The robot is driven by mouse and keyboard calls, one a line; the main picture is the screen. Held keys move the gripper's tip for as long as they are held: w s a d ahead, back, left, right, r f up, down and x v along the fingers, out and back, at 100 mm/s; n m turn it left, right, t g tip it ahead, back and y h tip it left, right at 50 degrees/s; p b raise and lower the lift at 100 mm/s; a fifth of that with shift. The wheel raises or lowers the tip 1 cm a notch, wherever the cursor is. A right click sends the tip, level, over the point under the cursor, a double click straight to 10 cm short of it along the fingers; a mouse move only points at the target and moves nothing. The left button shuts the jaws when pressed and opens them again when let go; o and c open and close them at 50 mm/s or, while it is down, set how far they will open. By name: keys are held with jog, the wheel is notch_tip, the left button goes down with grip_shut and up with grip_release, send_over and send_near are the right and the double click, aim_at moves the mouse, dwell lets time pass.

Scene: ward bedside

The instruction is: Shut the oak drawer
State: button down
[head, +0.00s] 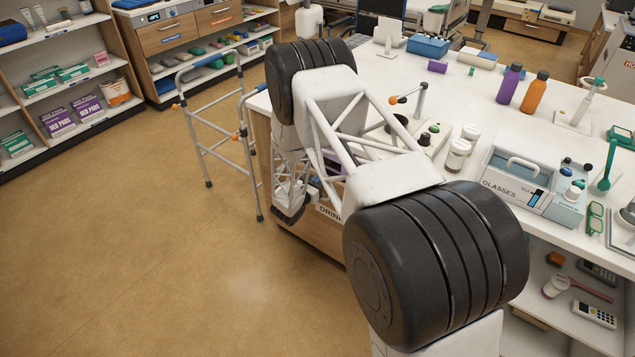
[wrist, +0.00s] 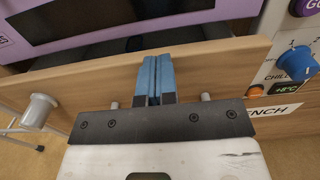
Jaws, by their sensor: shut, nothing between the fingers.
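The oak drawer's front (wrist: 75,95) crosses the wrist view as a light wood panel. A dark gap shows behind its top edge, so the drawer stands out from the unit. A grey round peg (wrist: 40,110) sticks out at its left. My gripper (wrist: 153,75) has its blue fingers pressed together and empty. They are at the front's middle, overlapping its top edge in the picture; I cannot tell whether they touch it. In the head view my gripper (head: 289,212) is low at the counter's left end, and my arm hides most of the drawer.
A purple-fronted appliance (wrist: 110,22) lies behind the drawer front. A panel with a blue knob (wrist: 297,65) is at the right. A walking frame (head: 213,140) stands left of the counter (head: 480,95). The floor at front left is clear.

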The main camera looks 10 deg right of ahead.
jog(key=v, duration=1.4)
dwell(0.4)
jog(key=shift+s+d+f, duration=0.45)
jog(key=shift+s+d, duration=0.2)
jog(key=shift+s, duration=0.15)
jog(key=shift+w+d, duration=0.1)
jog(key=x, duration=1.4)
dwell(0.4)
